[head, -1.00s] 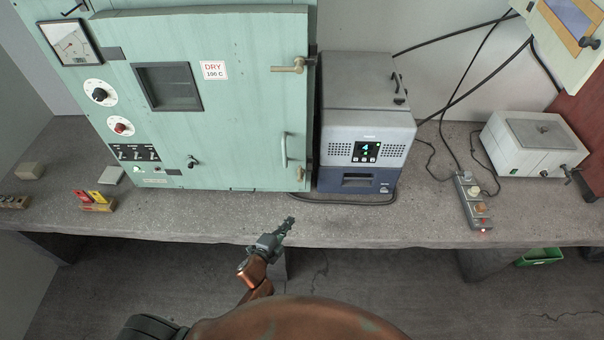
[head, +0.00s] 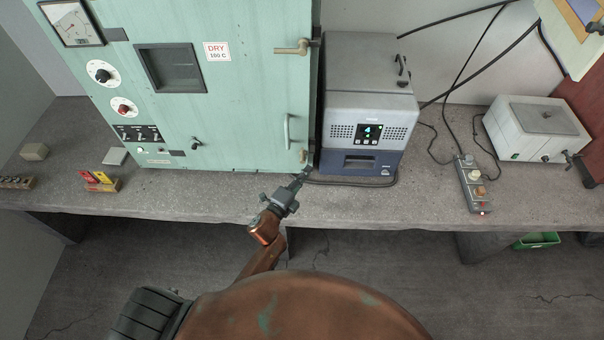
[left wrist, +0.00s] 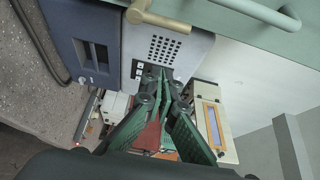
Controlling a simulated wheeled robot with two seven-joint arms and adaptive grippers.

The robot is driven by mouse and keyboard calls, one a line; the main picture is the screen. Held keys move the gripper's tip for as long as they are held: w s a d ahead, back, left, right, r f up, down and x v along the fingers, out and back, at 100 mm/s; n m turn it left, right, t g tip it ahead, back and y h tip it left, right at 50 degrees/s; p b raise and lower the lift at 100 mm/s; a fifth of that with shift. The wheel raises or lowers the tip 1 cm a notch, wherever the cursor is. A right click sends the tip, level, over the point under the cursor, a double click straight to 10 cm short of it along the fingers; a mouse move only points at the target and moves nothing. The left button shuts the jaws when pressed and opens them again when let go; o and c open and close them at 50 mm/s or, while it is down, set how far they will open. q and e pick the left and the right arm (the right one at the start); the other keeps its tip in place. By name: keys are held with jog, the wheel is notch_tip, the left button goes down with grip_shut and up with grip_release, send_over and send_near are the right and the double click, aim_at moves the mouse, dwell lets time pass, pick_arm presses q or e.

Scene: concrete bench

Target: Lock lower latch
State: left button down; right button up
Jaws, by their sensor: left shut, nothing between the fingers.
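The pale green oven door (head: 245,110) is closed against its cabinet. The lower latch (head: 303,157), a small brass-coloured lever, sits at the door's lower right corner. In the left wrist view the lower latch (left wrist: 157,18) shows at the top edge, partly cut off. My left gripper (head: 307,172) is shut and empty, its tips just below the lower latch in the head view; whether they touch it I cannot tell. In the left wrist view my left gripper (left wrist: 160,76) points past the latch. The upper latch (head: 292,48) has its lever horizontal. My right gripper is not in view.
The door's green pull handle (head: 288,131) is just above the lower latch. A grey-blue instrument (head: 367,110) stands close to the oven's right side, leaving a narrow gap. A black cable (head: 350,185) lies along its front. The bench front (head: 200,205) is clear.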

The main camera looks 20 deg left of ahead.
aim_at(303, 152)
pick_arm(q)
jog(key=w+a+p, duration=0.1)
jog(key=w+a, duration=0.1)
jog(key=w, duration=0.3)
jog(key=shift+w+a+p, duration=0.2)
jog(key=shift+w+p, duration=0.15)
jog(key=shift+p, duration=0.05)
